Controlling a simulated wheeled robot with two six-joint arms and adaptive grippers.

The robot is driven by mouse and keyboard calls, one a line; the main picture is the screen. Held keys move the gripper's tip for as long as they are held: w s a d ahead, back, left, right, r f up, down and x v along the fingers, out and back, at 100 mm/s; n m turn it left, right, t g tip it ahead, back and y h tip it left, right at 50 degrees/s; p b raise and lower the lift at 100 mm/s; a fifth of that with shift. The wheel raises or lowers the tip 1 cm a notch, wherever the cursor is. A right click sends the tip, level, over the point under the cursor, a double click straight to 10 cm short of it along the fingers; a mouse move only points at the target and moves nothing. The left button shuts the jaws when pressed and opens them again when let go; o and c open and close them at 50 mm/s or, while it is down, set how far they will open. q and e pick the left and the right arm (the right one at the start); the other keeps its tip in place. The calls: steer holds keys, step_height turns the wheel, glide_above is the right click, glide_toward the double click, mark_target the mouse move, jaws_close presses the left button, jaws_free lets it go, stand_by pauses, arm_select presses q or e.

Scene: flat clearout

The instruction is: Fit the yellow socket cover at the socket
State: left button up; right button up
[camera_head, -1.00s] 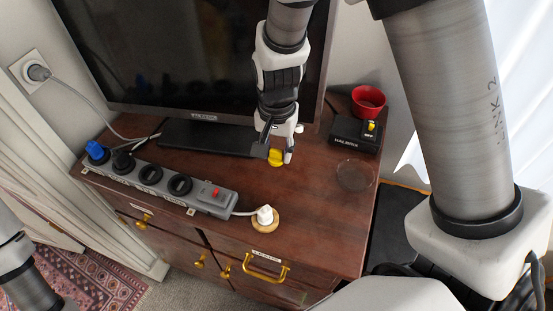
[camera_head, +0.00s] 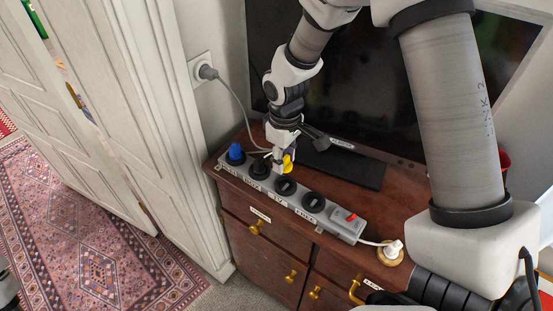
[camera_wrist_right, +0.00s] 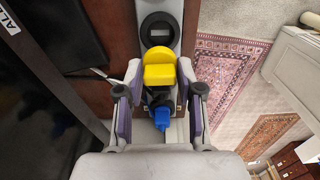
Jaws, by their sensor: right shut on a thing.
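The yellow socket cover (camera_head: 288,165) is held in my right gripper (camera_head: 282,167), above the grey power strip (camera_head: 331,219) on the dresser. In the right wrist view the yellow cover (camera_wrist_right: 160,70) sits between the two fingers (camera_wrist_right: 158,95), over the strip between an open round socket (camera_wrist_right: 158,30) and the black and blue plugs. The black plug (camera_head: 259,169) and blue plug (camera_head: 236,153) fill the strip's left end. Two round dark sockets (camera_head: 285,186) (camera_head: 313,202) show right of the gripper. I cannot tell whether the cover touches the strip.
A white plug (camera_head: 394,248) stands on a round wooden disc at the right. The television (camera_head: 355,85) and its dark base (camera_head: 345,168) stand close behind the strip. A grey plug (camera_head: 206,72) with its cable is in the wall. The door and rug lie left.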

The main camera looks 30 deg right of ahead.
mark_target(286, 164)
steer(key=shift+w+a, duration=0.15)
steer(key=shift+a, duration=0.1)
steer(key=shift+d+f+p, duration=0.1)
steer(key=shift+p, duration=0.25)
steer(key=shift+s+d+f, duration=0.2)
steer(key=shift+s+d, duration=0.2)
steer(key=shift+d, duration=0.05)
steer(key=shift+w+a+r, duration=0.1)
steer(key=shift+a, duration=0.1)
step_height(286, 164, down, 4)
steer(key=shift+d+f+b, duration=0.1)
steer(key=shift+f+b, duration=0.15)
steer(key=shift+b, duration=0.95)
steer(key=shift+f, duration=0.35)
arm_select(q)
steer(key=shift+s+a+f, duration=0.1)
steer(key=shift+s+f, duration=0.05)
steer(key=shift+f, duration=0.55)
steer(key=shift+r+p, duration=0.35)
steer(key=shift+r, duration=0.15)
